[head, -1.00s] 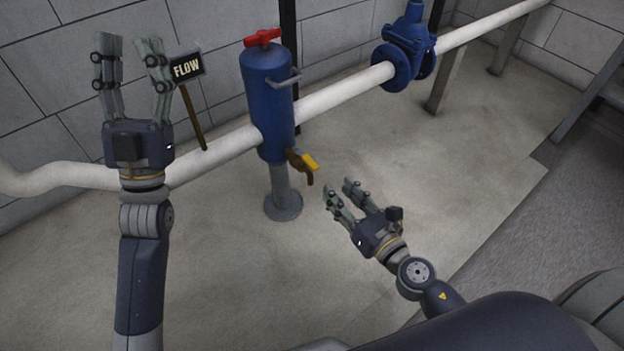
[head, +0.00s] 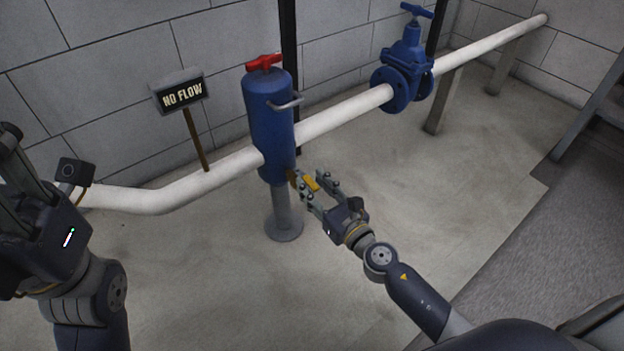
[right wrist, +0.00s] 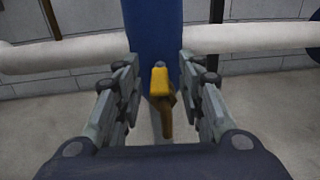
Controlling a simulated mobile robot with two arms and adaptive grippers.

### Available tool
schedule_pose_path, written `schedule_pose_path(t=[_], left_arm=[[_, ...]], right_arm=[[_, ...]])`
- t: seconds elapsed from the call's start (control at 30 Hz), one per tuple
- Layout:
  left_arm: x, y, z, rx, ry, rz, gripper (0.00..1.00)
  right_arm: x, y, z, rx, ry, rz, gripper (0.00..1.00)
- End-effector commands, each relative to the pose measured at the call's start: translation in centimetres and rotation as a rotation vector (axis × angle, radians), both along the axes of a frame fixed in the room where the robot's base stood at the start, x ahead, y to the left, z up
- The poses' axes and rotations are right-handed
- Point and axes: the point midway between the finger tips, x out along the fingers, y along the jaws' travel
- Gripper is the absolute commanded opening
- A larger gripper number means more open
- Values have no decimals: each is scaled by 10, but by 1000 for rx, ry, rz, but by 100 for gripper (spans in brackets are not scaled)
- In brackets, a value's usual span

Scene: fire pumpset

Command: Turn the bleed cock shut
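The bleed cock is a small brass tap with a yellow handle (head: 312,184), low on the front of the blue cylinder (head: 269,120). In the right wrist view the yellow handle (right wrist: 159,80) points towards the camera above the brass spout (right wrist: 164,118). My right gripper (head: 318,190) is open, with its fingers on either side of the cock. The right wrist view shows gaps between the fingers (right wrist: 160,95) and the handle. My left gripper (head: 20,185) is at the left edge, far from the cock and partly cut off; its opening is unclear.
A sign (head: 180,94) reading NO FLOW stands behind the white pipe (head: 335,116). A red handle (head: 264,62) tops the cylinder. A blue gate valve (head: 405,70) sits on the pipe to the right. The floor in front is clear.

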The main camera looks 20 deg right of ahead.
Motion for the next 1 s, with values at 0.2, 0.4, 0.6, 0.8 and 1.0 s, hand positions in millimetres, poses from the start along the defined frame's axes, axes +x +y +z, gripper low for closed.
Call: schedule_pose_path(t=[0.2, 0.4, 0.6, 0.8, 1.0], left_arm=[[0, -3, 0, 3, 4, -1, 40], [0, -3, 0, 3, 2, -2, 40], [0, -3, 0, 3, 3, -2, 40], [0, -3, 0, 3, 3, -2, 40], [0, -2, 2, 2, 4, -2, 40]], right_arm=[[12, 4, 0, -1, 1, 1, 36], [13, 4, -1, -1, 1, 1, 36], [13, 4, 0, -1, 1, 1, 6], [13, 4, 0, 0, 1, 0, 0], [14, 7, 1, 0, 0, -11, 0]])
